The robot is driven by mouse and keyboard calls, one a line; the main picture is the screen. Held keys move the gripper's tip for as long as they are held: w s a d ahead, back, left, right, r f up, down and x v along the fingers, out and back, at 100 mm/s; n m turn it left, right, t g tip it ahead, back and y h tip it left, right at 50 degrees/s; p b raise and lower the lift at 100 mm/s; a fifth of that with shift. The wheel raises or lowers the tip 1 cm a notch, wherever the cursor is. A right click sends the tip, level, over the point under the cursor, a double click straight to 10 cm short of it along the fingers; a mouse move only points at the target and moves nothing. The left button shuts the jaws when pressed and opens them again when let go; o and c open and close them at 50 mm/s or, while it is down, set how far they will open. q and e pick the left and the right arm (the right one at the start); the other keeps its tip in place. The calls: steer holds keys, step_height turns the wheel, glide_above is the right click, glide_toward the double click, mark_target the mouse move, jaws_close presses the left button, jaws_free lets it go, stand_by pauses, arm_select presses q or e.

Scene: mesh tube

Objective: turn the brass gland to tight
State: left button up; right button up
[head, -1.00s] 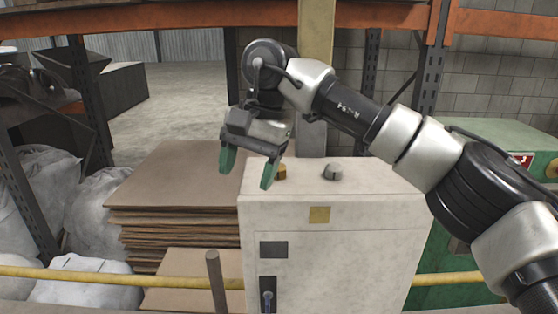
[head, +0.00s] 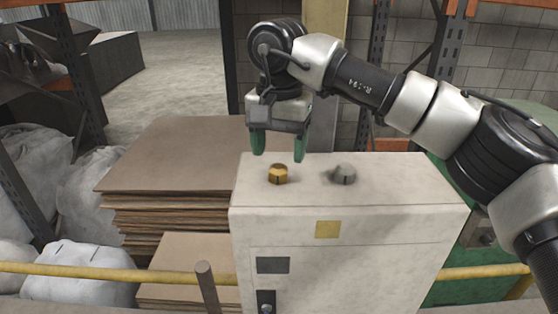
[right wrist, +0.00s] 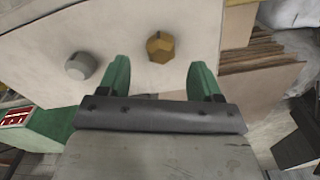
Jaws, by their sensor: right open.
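The brass gland (head: 278,174) is a golden hex fitting on the top of a pale cabinet (head: 340,255), near its left end. A dark mark shows on its side. My right gripper (head: 278,155), with green fingers, is open and empty, above and just behind the gland in the head view. In the right wrist view the gland (right wrist: 160,46) lies beyond the fingertips, roughly midway between them, with nothing between the fingers. A grey fitting (head: 344,174) sits to the right of the gland on the same top; it also shows in the right wrist view (right wrist: 80,66). My left gripper is out of view.
A stack of brown sheets (head: 170,165) stands left of the cabinet. A yellow rail (head: 120,274) crosses in front, with a brown post (head: 207,285). White sacks (head: 85,275) lie at the left, and a green machine (head: 465,270) stands behind right.

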mark_target(279, 165)
steer(key=f, duration=0.2)
steer(key=f+p, duration=0.1)
steer(key=f, duration=0.1)
steer(key=shift+w, duration=0.3)
steer(key=shift+s+f, duration=0.1)
steer(key=shift+f, duration=0.05)
steer(key=shift+c, duration=0.5)
steer(key=c, duration=0.8)
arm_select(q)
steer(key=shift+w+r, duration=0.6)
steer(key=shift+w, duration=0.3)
arm_select(e)
steer(key=shift+c, duration=0.2)
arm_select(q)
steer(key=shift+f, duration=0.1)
